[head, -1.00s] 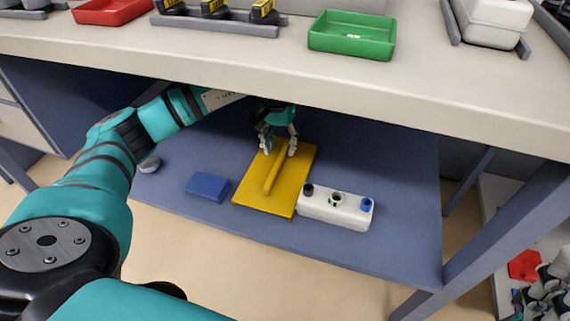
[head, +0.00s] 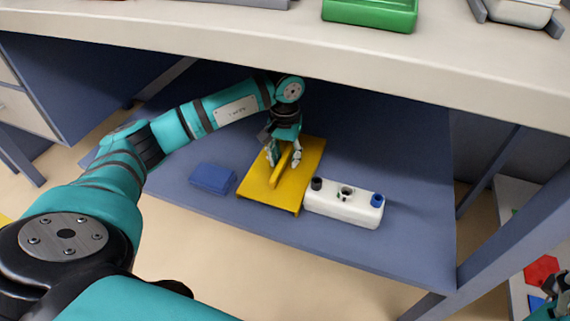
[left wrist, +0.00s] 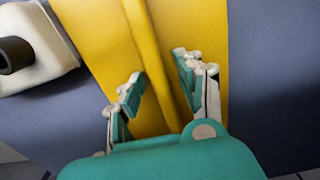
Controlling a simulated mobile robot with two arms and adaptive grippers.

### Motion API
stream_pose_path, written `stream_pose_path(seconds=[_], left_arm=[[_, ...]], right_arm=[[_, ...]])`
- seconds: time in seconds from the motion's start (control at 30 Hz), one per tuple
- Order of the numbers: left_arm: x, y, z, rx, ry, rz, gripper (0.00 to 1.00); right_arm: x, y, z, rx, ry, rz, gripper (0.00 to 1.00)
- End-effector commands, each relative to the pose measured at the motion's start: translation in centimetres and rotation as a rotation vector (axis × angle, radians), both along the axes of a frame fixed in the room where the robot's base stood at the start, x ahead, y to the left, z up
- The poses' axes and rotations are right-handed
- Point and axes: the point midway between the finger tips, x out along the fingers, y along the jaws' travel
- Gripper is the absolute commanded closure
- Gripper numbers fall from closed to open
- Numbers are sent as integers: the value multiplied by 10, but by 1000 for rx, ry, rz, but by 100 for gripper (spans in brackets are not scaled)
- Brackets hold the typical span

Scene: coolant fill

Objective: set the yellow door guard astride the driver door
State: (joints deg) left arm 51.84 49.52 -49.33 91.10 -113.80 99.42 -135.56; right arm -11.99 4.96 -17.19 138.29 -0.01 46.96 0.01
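The yellow door guard (head: 258,188) is a flat yellow panel with a raised ridge along its middle, lying on the blue shelf under the table. It also fills the middle of the left wrist view (left wrist: 105,45). My left gripper (head: 284,160) reaches down over it, open, with one finger on each side of the ridge. In the left wrist view the fingers (left wrist: 158,82) stand apart with the ridge between them; I cannot tell whether either touches it. Part of my right arm (head: 553,300) shows at the lower right edge; its fingers are not clear. No driver door is in view.
A white tank (head: 345,208) with black and blue caps lies close against the guard's right side. A blue block (head: 212,178) lies to its left. The tabletop edge (head: 400,75) hangs above the shelf (head: 400,245). A green tray (head: 370,14) stands on top.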

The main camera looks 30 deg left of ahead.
Motion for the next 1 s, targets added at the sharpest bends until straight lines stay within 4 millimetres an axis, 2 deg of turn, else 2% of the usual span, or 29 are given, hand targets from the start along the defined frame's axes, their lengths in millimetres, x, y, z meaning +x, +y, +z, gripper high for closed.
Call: stream_pose_path(seconds=[0.03,0.2,0.27,0.67,0.87,1.0], left_arm=[[0,0,0,0,0,0,72],[0,0,0,0,0,0,94],[0,0,0,0,0,0,100],[0,0,1,0,-1,0,100],[-1,-3,10,0,-2,3,100],[-3,-5,17,0,-2,6,100]], right_arm=[[0,0,0,0,0,0,29],[0,0,0,0,0,0,29],[0,0,0,0,0,0,29],[0,0,1,0,-1,1,29],[-3,-1,6,4,-4,1,29],[-4,-2,2,7,25,2,29]])
